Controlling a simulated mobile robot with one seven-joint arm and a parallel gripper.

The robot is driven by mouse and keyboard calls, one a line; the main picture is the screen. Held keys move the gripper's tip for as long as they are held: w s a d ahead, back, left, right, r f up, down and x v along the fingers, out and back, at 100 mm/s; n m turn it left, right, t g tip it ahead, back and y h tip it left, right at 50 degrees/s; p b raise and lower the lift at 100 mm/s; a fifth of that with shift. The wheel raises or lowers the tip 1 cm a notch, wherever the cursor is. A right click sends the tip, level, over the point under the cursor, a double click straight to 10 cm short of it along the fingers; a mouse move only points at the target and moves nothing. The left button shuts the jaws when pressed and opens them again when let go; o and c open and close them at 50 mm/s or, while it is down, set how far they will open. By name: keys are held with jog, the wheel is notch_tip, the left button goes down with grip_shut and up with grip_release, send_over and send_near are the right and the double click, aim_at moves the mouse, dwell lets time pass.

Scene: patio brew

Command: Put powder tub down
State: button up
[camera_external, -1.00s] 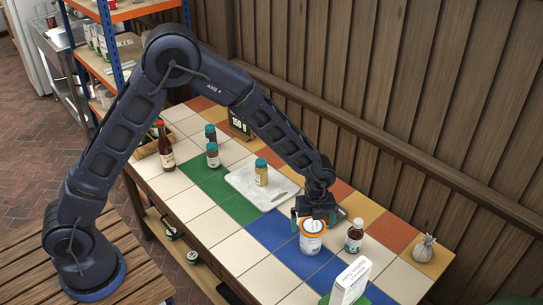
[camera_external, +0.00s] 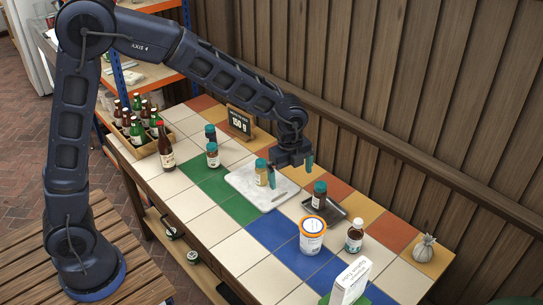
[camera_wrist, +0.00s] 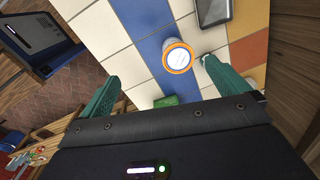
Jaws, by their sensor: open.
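The powder tub (camera_external: 312,236), white with an orange rim, stands upright on the blue tiles of the table. In the wrist view the tub (camera_wrist: 177,56) shows from above, between and beyond the fingers. My gripper (camera_external: 290,167) is open and empty. It hangs above the table by the white board, up and left of the tub and clear of it. Its two green fingers are spread wide in the wrist view (camera_wrist: 165,88).
A brown bottle (camera_external: 354,236) and a white box (camera_external: 350,283) stand near the tub. The white board (camera_external: 264,196) holds another jar (camera_external: 261,173). Bare tiles lie left of the tub.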

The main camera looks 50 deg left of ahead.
jog(key=s+a+r+n+t, duration=0.2)
jog(key=s+a+r+n, duration=0.7)
jog(key=s+a+r, duration=0.55)
jog(key=s+a+n, duration=0.3)
jog(key=s, duration=0.3)
jog(key=s+a+r+n+t, duration=0.1)
jog(key=s+a+n, duration=0.2)
jog(key=s, duration=0.3)
jog(key=s+a+n, duration=0.3)
jog(key=s+n, duration=0.2)
jog(key=s, duration=0.2)
jog(key=shift+a+r+t, duration=0.15)
jog(key=shift+a+t, duration=0.05)
jog(key=shift+t, duration=0.2)
jog(key=shift+s, duration=0.1)
